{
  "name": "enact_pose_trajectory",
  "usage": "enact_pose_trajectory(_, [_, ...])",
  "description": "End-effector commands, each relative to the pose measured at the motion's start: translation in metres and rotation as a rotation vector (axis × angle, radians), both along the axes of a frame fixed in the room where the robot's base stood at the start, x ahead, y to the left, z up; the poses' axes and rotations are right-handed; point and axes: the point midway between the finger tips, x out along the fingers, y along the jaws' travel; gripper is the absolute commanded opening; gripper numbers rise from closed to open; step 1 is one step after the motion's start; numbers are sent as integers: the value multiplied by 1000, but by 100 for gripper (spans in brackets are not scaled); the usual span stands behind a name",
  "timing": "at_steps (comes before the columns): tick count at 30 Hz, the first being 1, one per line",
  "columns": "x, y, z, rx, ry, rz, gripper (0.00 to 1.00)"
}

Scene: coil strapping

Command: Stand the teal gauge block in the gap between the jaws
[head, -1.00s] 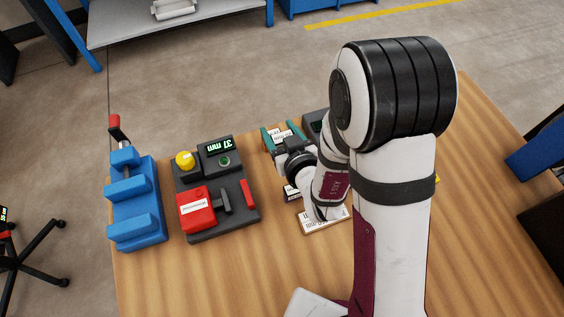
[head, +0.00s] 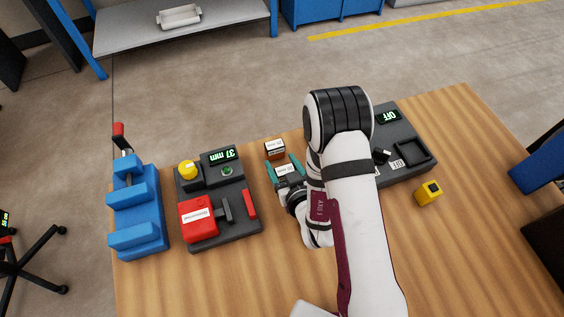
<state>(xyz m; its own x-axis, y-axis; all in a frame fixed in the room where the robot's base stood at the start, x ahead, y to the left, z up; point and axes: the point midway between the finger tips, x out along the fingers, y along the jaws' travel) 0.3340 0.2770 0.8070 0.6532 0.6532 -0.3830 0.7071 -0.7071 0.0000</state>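My gripper (head: 284,167) has two teal fingertips, spread apart and pointing away from me over the middle of the table. A white-labelled block (head: 286,171) shows between them; whether they touch it is unclear. I cannot make out a separate teal gauge block; the arm hides the table behind the gripper. The blue vise (head: 138,213) stands at the far left, with a red-tipped handle at its back. Its blue jaws are apart, and the gap between them looks empty. The gripper is well to the right of the vise.
A dark station (head: 240,213) with a red block, yellow knob and "37 mm" display stands between vise and gripper. An orange-brown labelled block (head: 275,149) lies just beyond the fingertips. A dark tray unit (head: 410,150) reading "OFF" and a yellow block (head: 428,193) are to the right.

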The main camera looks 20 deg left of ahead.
Motion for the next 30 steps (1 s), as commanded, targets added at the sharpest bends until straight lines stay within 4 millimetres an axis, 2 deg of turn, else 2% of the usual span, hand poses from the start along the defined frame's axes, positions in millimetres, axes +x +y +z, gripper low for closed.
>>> enact_pose_trajectory(1, [0, 0, 0, 0, 0, 0, 78])
enact_pose_trajectory(3, [0, 0, 0, 0, 0, 0, 91])
enact_pose_trajectory(4, [0, 0, 0, 0, 0, 0, 92])
enact_pose_trajectory(12, [-2, -2, 1, 0, 0, 0, 92])
enact_pose_trajectory(19, [-27, -28, 16, -2, 2, -2, 92])
enact_pose_trajectory(25, [-33, -33, 21, -3, -12, 3, 92])
enact_pose_trajectory(28, [-29, -29, 33, -52, -136, 35, 92])
enact_pose_trajectory(30, [-26, -25, 48, -122, -296, 71, 92])
